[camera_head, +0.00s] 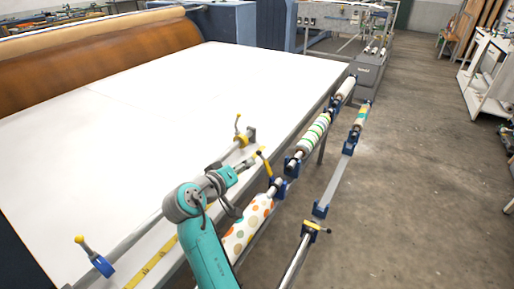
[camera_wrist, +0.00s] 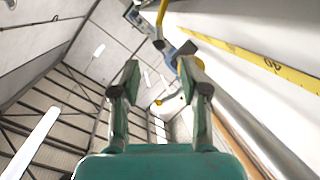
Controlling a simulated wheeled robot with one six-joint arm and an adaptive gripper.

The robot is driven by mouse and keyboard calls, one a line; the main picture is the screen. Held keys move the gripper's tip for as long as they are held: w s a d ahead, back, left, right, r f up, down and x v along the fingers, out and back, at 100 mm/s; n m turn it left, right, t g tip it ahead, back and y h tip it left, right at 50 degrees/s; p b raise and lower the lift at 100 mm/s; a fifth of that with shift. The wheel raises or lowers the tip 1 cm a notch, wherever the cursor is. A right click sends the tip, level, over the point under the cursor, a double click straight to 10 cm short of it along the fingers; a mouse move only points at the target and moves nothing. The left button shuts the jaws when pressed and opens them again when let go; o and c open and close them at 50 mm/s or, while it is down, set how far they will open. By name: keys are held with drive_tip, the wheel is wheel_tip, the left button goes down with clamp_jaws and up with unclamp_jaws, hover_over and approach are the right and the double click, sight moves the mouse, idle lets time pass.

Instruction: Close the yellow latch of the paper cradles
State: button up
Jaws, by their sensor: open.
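A yellow latch handle (camera_head: 264,162) stands raised and tilted beside a blue paper cradle (camera_head: 278,188) at the table's right edge. My gripper (camera_head: 251,163) is just left of this handle, with its fingers pointing toward it. In the wrist view my gripper (camera_wrist: 158,76) is open, with its two fingers apart and nothing held between them. A blue bracket with yellow parts (camera_wrist: 185,52) shows beyond the fingertips, near the right finger. Whether a finger touches the latch cannot be told. Another yellow latch (camera_head: 317,228) lies level on the lower rail's cradle.
A spotted paper roll (camera_head: 247,229) and a green-striped roll (camera_head: 313,135) hang along the white table (camera_head: 130,100). A yellow tape measure (camera_wrist: 260,60) runs along the edge.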

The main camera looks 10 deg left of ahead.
sight(260, 154)
drive_tip(key=x, duration=1)
drive_tip(key=shift+w+d+f, duration=0.1)
drive_tip(key=shift+w+d, duration=0.05)
drive_tip(key=shift+w, duration=0.1)
clamp_jaws()
